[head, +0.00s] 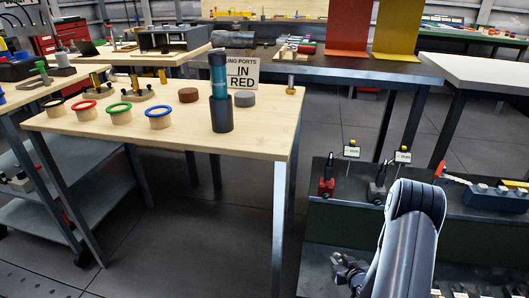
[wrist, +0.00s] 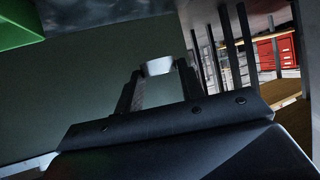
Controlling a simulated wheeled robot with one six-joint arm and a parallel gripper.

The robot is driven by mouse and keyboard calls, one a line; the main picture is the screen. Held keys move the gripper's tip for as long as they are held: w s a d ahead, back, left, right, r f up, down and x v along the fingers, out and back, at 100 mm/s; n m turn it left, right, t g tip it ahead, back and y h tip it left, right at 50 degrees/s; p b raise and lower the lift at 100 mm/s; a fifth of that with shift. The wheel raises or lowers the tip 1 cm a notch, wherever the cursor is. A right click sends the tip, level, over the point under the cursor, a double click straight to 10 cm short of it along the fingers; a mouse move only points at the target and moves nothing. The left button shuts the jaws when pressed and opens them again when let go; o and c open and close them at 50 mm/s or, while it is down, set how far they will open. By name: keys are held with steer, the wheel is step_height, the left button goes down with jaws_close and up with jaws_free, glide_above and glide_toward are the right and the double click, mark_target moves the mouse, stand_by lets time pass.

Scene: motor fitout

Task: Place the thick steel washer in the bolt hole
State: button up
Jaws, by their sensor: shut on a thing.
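My gripper (wrist: 158,72) is shut on a pale, shiny, short round piece, which looks like the thick steel washer (wrist: 157,66), held between the fingertips in the wrist view. In the head view my gripper (head: 347,270) is at the lower right, low in front of the dark green shelf unit; the washer is too small to make out there. A bolt hole cannot be made out in either view.
The dark green shelf unit (head: 335,222) carries small tagged tools. A wooden table (head: 255,130) at left holds red, green and blue rings (head: 119,112), a dark cylinder (head: 221,112) and a sign (head: 243,73). Open floor (head: 180,240) lies below it.

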steer(key=w+a+r+m+h, duration=0.1)
steer(key=w+a+r, duration=0.1)
steer(key=a+r, duration=1.2)
steer(key=s+r+p, duration=0.2)
steer(key=r+p, duration=0.8)
steer(key=p, duration=0.1)
steer(key=s+r+p, duration=0.3)
steer(key=r+p, duration=0.7)
steer(key=p, duration=0.1)
steer(key=s+r+p, duration=0.3)
steer(key=r+p, duration=0.7)
steer(key=p, duration=0.2)
steer(key=shift+s+a, duration=0.25)
steer(key=shift+a, duration=0.1)
